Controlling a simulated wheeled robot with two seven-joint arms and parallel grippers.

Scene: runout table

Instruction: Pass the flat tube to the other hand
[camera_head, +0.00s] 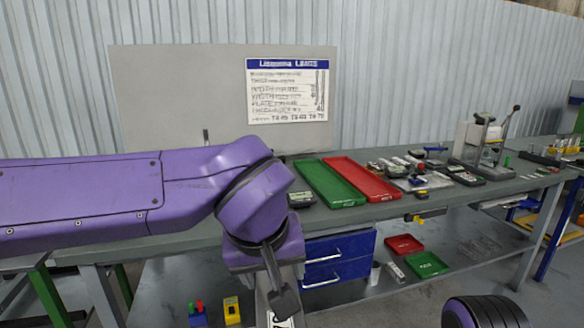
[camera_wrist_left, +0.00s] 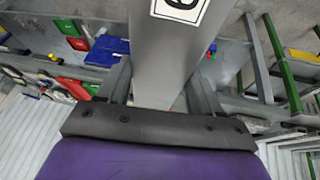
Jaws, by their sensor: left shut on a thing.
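The flat tube (camera_wrist_left: 172,55) is a grey, flat-sided bar with a white label edged in black. In the left wrist view it runs from between my fingers up out of the top of the picture. My left gripper (camera_wrist_left: 163,88) is shut on it, with one finger on each side. In the head view my left arm comes in from the left, and the left gripper (camera_head: 276,290) points down in front of the bench. Part of the tube (camera_head: 262,308) shows there, running out of the bottom edge. My right gripper is not in view.
The grey bench (camera_head: 430,210) bears a green tray (camera_head: 328,184), a red tray (camera_head: 362,180) and several small gauges and tools. Blue drawers (camera_head: 340,258) hang below it. A lower shelf holds small red (camera_head: 404,244) and green trays (camera_head: 427,264).

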